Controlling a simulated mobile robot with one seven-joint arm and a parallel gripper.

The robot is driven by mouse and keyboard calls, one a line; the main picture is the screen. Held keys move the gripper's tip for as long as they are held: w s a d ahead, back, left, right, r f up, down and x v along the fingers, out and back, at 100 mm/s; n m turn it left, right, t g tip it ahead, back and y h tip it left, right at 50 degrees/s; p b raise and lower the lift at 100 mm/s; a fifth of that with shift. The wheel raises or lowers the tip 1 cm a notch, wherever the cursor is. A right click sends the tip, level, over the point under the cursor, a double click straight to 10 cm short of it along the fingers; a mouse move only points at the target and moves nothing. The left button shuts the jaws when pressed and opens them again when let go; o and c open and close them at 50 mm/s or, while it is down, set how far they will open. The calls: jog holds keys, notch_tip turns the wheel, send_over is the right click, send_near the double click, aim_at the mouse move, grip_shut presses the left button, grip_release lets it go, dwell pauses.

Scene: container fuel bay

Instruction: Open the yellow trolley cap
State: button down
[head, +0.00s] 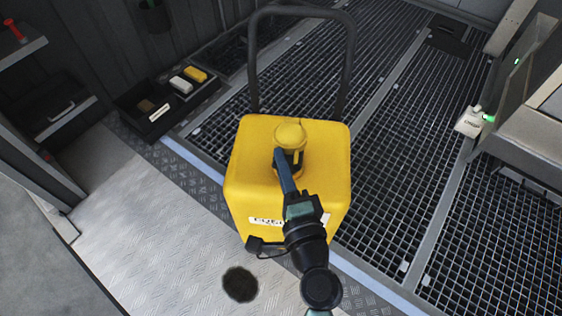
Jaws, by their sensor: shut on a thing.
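The yellow trolley (245,170) stands upright in the middle of the head view, with a dark looped handle (350,50) rising behind it. Its round yellow cap (291,134) is on top of the tank. My gripper (289,160) reaches in from the front and is shut on the cap at its near side. The fingertips are partly hidden against the cap and its collar. My arm covers part of the label on the trolley's front.
A black tray (150,130) with yellow, white and brown blocks lies at the left. Metal grating (400,140) surrounds the trolley behind and right. A panel with a green light (490,118) stands at the right. Shelves (60,115) are at the left. The plate floor (140,215) at front left is mostly clear.

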jog(key=shift+s+f, duration=0.1)
jog(key=shift+f, duration=0.2)
